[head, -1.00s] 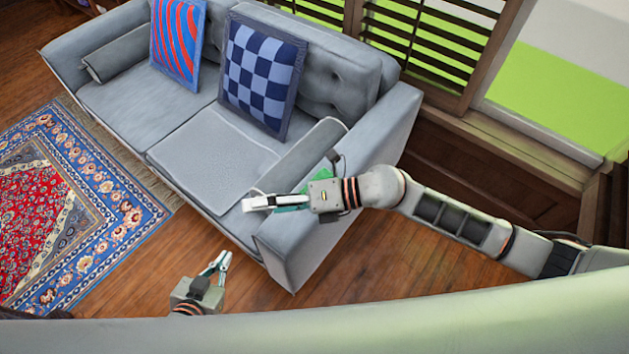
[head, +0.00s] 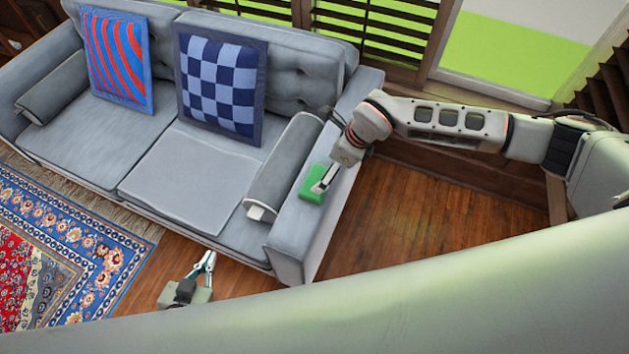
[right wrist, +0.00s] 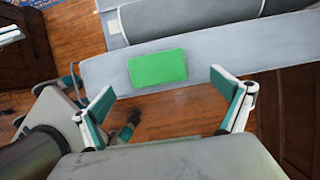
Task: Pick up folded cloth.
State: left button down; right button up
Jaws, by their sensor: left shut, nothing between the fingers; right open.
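The folded cloth (head: 312,185) is a small green rectangle lying flat on the sofa's right armrest. In the right wrist view the cloth (right wrist: 157,68) lies ahead of and between the two spread fingers, with nothing held. My right gripper (head: 322,187) is over the armrest and hides part of the cloth in the head view. In the right wrist view my right gripper (right wrist: 168,98) is open and empty. My left gripper (head: 207,262) is low in front of the sofa, over the wood floor, shut and away from the cloth.
The grey sofa (head: 180,175) has a bolster (head: 284,165) beside the armrest (head: 297,225). A checkered pillow (head: 218,88) and a red-blue pillow (head: 117,58) lean on its back. A patterned rug (head: 60,250) lies at left. Wood floor (head: 420,215) right of the armrest is clear.

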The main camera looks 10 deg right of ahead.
aim_at(318, 180)
jog(key=x, duration=0.7)
jog(key=shift+s+f, duration=0.3)
jog(key=shift+f, duration=0.05)
jog(key=c, duration=1)
